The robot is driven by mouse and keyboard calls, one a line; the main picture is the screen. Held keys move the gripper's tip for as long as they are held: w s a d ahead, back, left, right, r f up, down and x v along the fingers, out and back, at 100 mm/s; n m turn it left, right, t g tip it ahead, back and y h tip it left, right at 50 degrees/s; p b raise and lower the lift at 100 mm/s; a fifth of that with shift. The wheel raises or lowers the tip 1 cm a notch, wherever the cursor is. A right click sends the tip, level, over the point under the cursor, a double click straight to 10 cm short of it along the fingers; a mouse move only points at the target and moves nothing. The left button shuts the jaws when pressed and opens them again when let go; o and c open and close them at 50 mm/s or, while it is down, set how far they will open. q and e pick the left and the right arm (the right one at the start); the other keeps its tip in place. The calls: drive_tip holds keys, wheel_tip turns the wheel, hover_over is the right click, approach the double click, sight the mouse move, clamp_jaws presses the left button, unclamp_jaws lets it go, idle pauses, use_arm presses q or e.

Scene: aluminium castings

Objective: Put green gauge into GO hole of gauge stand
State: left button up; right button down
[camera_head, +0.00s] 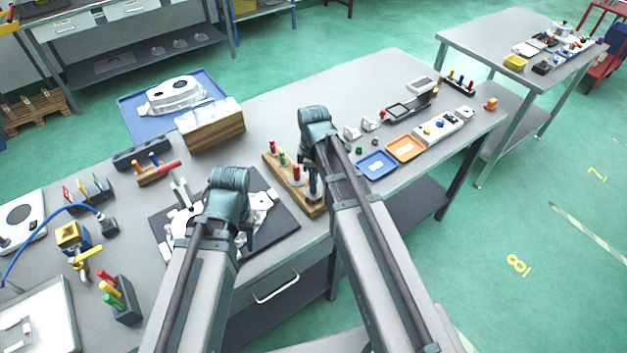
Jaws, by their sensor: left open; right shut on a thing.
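The wooden gauge stand (310,208) lies on the main table, with several upright gauges in it. A green-topped gauge (282,159) stands in its far half, between two red-topped ones. My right gripper (306,152) is just right of the stand's far half, under its wrist. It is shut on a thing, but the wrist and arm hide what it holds. My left gripper (247,237) is open above the dark mat, left of the stand. The GO marking and hole cannot be made out.
A pale casting (263,203) lies on the dark mat (283,217). A wooden box (214,137) and a blue tray (130,108) with a casting stand behind. A blue tray (377,164) and an orange tray (405,148) lie to the right. A rack (124,301) of coloured handles stands front left.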

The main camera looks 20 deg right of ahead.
use_arm(q)
drive_tip(key=shift+f+b, duration=1.4)
drive_tip(key=shift+f, duration=0.1)
use_arm(e)
drive_tip(key=shift+f, duration=1.45)
drive_tip(key=c, duration=0.6)
unclamp_jaws()
use_arm(q)
drive_tip(key=shift+r, duration=0.1)
use_arm(e)
drive_tip(key=shift+r, duration=0.1)
wheel_tip(320, 180, up, 14)
drive_tip(key=p, duration=1.4)
use_arm(q)
wheel_tip(320, 180, up, 14)
use_arm(e)
drive_tip(key=shift+f, duration=0.2)
